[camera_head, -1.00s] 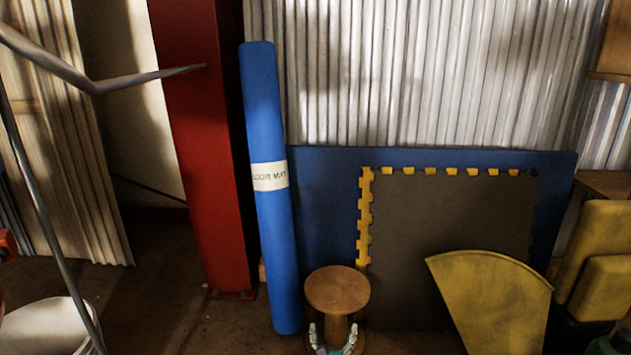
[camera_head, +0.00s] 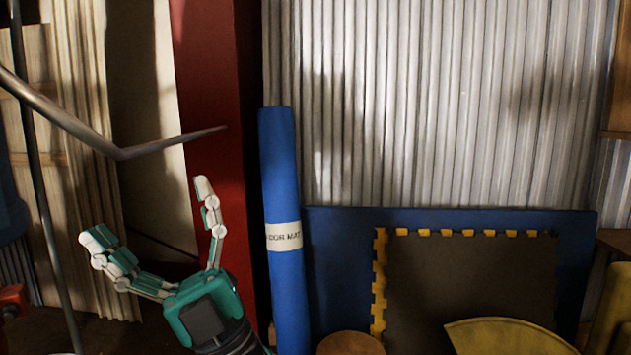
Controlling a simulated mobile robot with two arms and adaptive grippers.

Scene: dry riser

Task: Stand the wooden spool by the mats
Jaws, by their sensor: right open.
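The wooden spool (camera_head: 350,344) shows only as its round top at the bottom edge; the rest is cut off by the frame. It stands in front of the mats, right of the rolled blue mat (camera_head: 279,190) with its white label. A flat blue mat (camera_head: 330,240) and a dark mat with yellow toothed edges (camera_head: 470,280) lean against the corrugated wall behind. My right gripper (camera_head: 145,225) is raised left of the rolled mat, in front of the red column. Its fingers are spread open and empty, apart from the spool. My left gripper is not in view.
A red steel column (camera_head: 210,120) stands left of the rolled mat. A bent metal rod (camera_head: 120,152) crosses the left side. A yellow wedge piece (camera_head: 505,335) lies at the lower right, before the dark mat. Corrugated sheet (camera_head: 420,100) fills the back.

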